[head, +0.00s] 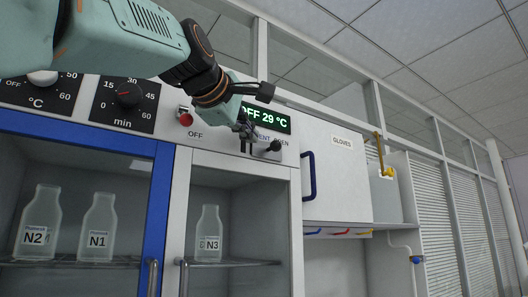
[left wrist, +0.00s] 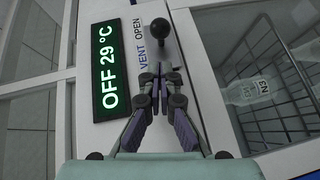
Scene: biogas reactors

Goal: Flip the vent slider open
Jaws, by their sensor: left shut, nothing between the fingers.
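The vent slider's black ball knob (head: 275,145) sticks out of the white control panel, beside the word OPEN. In the left wrist view the knob (left wrist: 159,29) stands at the OPEN end of the VENT OPEN lettering (left wrist: 140,43). My left gripper (head: 246,138) is at the panel, just left of the knob in the head view. In the left wrist view its fingertips (left wrist: 156,82) are together, with nothing between them, a short gap from the knob. The fingers hide part of the panel by the slider. My right gripper is in neither view.
A green display (head: 272,118) reads OFF 29 °C above the slider. A red-tipped switch (head: 185,117) and dials (head: 127,94) lie left. A gloves cabinet (head: 340,180) stands right.

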